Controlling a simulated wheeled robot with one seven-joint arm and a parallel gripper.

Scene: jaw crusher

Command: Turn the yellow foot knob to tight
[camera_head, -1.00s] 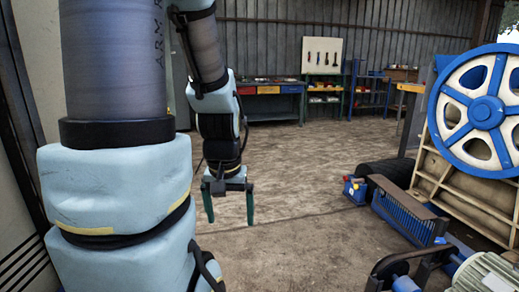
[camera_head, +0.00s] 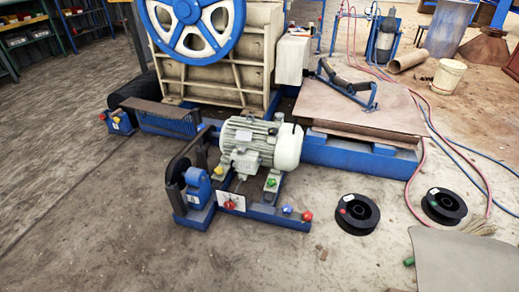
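The grey-green motor (camera_head: 258,142) sits on a blue frame (camera_head: 262,213) in the middle of the head view. Small coloured knobs show around its feet: a green one (camera_head: 270,183), a blue one (camera_head: 287,209) and a red one (camera_head: 307,215). A red knob (camera_head: 230,204) sits on a white plate at the frame's front. My gripper is out of view.
The crusher's blue wheel (camera_head: 192,22) stands behind the motor. A blue bearing block (camera_head: 197,185) and dark pulley are at its left. Two black reels (camera_head: 357,214) (camera_head: 444,205) and a grey sheet (camera_head: 465,262) lie at the right. The floor in front is clear.

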